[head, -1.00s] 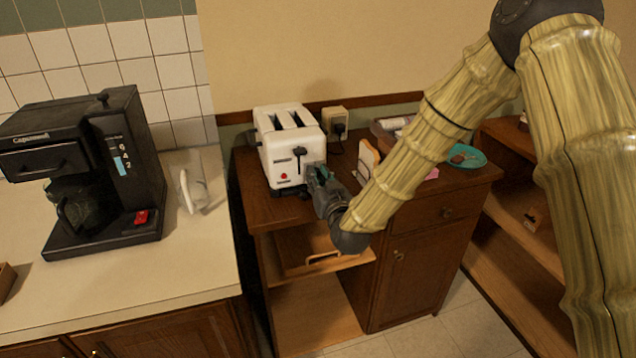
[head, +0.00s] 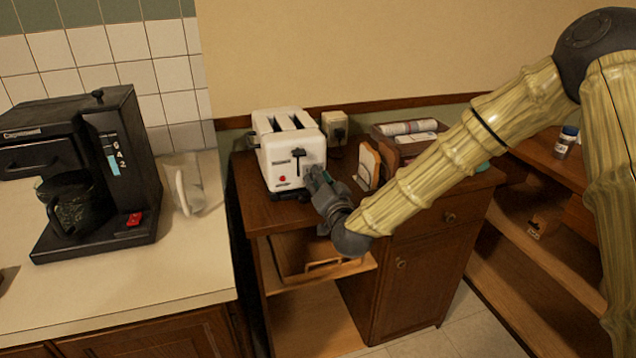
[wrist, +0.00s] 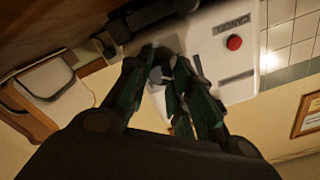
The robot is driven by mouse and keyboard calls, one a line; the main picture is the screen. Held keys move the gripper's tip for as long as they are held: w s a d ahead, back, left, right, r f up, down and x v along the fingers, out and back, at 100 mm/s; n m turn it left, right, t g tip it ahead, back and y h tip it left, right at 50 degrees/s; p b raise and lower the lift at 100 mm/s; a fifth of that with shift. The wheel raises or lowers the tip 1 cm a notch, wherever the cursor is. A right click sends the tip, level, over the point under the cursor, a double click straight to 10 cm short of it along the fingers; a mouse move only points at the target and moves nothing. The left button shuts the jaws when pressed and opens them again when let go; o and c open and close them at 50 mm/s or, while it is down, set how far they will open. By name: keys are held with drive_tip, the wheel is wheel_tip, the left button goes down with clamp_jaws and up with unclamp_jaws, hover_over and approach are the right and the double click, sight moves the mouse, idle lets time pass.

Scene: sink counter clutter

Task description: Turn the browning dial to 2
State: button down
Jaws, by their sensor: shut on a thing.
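The white two-slot toaster (head: 289,150) stands on the wooden cabinet top, with a black lever and a red button on its front. In the wrist view the toaster (wrist: 222,50) shows its red button (wrist: 234,42) beside the word "CANCEL". My gripper (head: 315,180) is at the lower right of the toaster's front. In the wrist view my gripper (wrist: 165,72) is shut on a small grey knob, the browning dial (wrist: 160,74). The fingers cover much of the dial, so I cannot read its setting.
A wooden holder with bread slices (head: 367,165) stands right of my gripper. An open shelf lies below the cabinet top.

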idle(0.3)
drive_tip(key=c, duration=1.2)
unclamp_jaws()
drive_tip(key=shift+c, duration=0.2)
drive_tip(key=v, duration=1.2)
